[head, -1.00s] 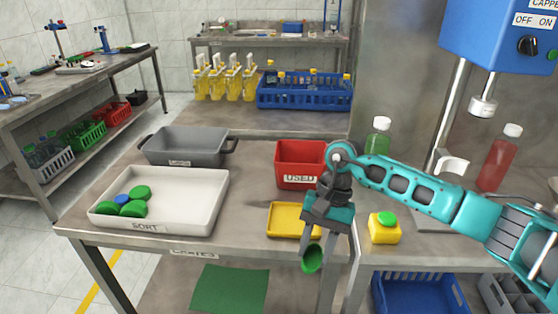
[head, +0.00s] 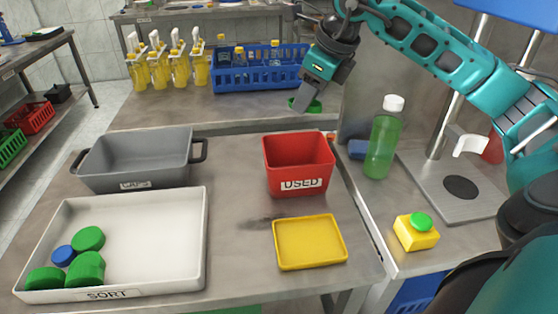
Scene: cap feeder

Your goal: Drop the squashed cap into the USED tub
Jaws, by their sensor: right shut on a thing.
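The red USED tub (head: 299,164) stands on the table in the middle of the head view, its open top showing an empty-looking inside. My right gripper (head: 306,103) is shut on a green cap (head: 314,107), which shows only in part at the fingertips. The gripper holds it raised, above and a little behind the tub in the picture. Whether the cap is squashed cannot be told, as the fingers hide much of it. My left gripper is not in view.
A white SORT tray (head: 150,236) holds several green caps and a blue one. A grey CAPS bin (head: 137,160), a yellow tray (head: 309,242), a green bottle (head: 383,140) and a yellow block with a green cap (head: 416,233) stand around. A blue crate (head: 232,77) is behind.

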